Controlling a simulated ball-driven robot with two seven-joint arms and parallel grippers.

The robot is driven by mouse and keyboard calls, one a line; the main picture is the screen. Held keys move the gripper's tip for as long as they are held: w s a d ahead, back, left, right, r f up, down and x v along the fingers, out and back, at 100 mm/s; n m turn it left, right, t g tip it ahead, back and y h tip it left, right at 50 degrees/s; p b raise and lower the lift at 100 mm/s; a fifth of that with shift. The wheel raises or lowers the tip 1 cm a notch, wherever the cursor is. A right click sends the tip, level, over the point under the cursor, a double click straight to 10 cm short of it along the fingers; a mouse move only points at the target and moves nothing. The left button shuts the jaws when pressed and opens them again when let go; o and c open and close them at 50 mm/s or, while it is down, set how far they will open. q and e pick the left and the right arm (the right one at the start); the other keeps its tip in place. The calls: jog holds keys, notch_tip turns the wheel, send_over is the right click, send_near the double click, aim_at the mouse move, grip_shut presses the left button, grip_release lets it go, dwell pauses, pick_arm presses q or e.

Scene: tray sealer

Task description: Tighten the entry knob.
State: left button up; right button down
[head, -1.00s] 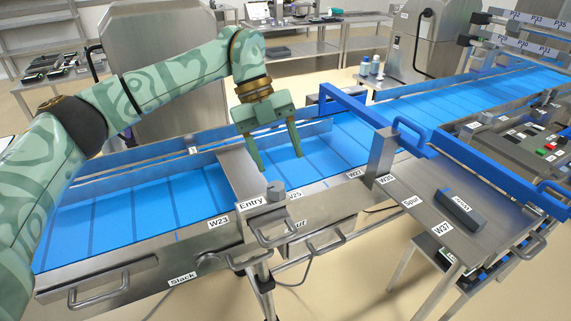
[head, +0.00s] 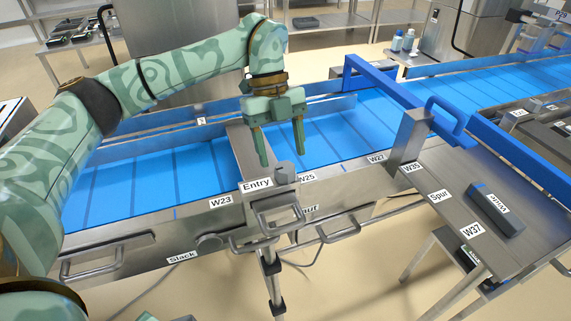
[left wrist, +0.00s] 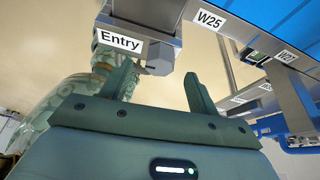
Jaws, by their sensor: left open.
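The entry knob (head: 286,172) is a small grey faceted knob on the conveyor's near rail, beside the "Entry" label (head: 256,185). In the left wrist view the knob (left wrist: 160,62) shows just right of the "Entry" label, beyond and between the fingertips. My left gripper (head: 282,157) is open and empty, fingers pointing down. In the head view its fingertips lie just above and left of the knob, with one finger close to it in the picture. I cannot tell whether they touch. My right gripper is not in view.
The blue conveyor belt (head: 120,190) runs behind the knob. Metal handles (head: 280,217) stick out below it. A second knob (head: 209,243) sits by the "Slack" label. A blue guard rail (head: 400,95) and a dark block (head: 496,208) are to the right.

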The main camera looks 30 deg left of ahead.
aim_at(287, 166)
pick_arm(q)
jog(key=shift+x, duration=1.6)
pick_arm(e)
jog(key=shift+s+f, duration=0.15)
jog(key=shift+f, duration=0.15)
